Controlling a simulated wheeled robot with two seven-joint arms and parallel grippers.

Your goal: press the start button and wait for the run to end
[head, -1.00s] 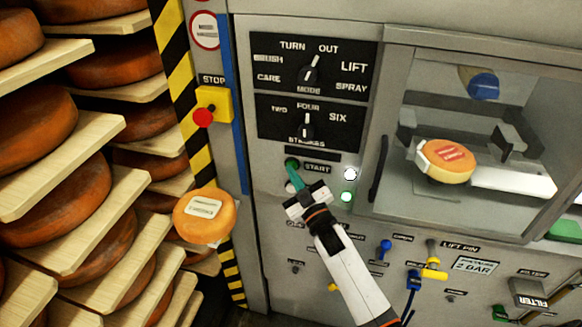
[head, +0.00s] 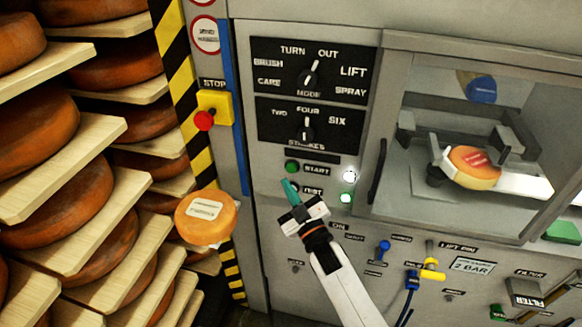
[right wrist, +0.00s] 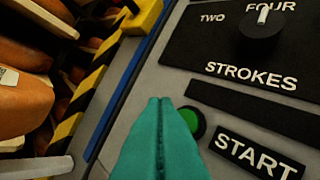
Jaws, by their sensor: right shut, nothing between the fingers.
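The green start button (head: 291,167) is on the machine's front panel, left of its START label. It also shows in the right wrist view (right wrist: 192,122), partly hidden behind my fingers. My right gripper (head: 288,184) has teal fingers, shut and empty, just below the button in the head view and apart from it there. The shut fingers (right wrist: 160,105) fill the bottom middle of the right wrist view. A white lamp (head: 350,176) and a green lamp (head: 346,198) glow right of the button. An orange cheese wheel (head: 474,167) sits in the machine's windowed chamber. My left gripper is out of view.
The mode knob (head: 309,78) and strokes knob (head: 306,130) are above the button. A red stop button (head: 204,120) on a yellow box is left. Another cheese wheel (head: 206,216) is near the striped post. Cheese shelves (head: 60,165) fill the left side.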

